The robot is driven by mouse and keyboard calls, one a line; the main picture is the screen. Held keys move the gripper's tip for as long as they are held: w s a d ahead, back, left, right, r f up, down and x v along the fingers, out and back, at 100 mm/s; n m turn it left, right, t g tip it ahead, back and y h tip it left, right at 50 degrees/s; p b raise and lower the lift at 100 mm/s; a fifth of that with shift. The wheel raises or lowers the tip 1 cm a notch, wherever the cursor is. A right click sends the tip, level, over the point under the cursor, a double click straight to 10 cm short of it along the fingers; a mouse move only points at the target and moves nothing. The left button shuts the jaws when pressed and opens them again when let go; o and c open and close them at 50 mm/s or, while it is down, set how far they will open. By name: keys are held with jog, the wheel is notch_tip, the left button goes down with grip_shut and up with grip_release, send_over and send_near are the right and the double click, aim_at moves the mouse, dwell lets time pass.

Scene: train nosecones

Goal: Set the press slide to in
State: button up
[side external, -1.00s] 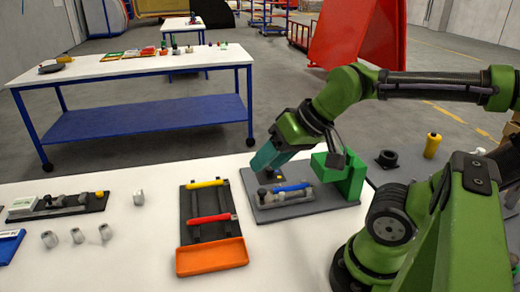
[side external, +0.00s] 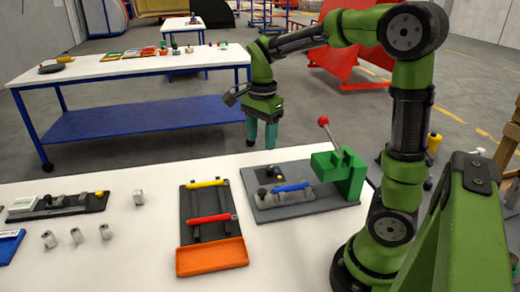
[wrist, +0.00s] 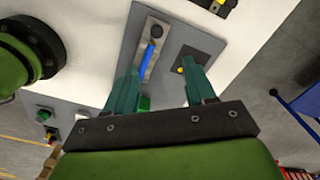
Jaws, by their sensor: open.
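The green press (side external: 340,172) stands at the right end of a grey base plate (side external: 322,204), with a red-knobbed lever (side external: 324,122) tilted up. Left of the press head lies a light-grey slide (side external: 300,197) with a blue bar (side external: 292,187) on it and a black knob (side external: 263,192) at its left end. In the wrist view, the blue bar (wrist: 148,62) and black knob (wrist: 157,30) show beyond my fingers, and the press is mostly hidden. My gripper (side external: 261,144) is open and empty, raised above and behind the plate, touching nothing.
To the left is a black rack (side external: 207,238) with yellow and red bars and an orange tray (side external: 211,257). Several grey nosecones stand further left. White table is clear between them.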

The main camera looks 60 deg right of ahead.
jog(key=m, duration=0.2)
send_near(262, 190)
notch_tip(262, 190, down, 9)
jog(key=shift+a+r, duration=0.15)
jog(key=shift+r, duration=0.05)
dwell(0.3)
grip_shut()
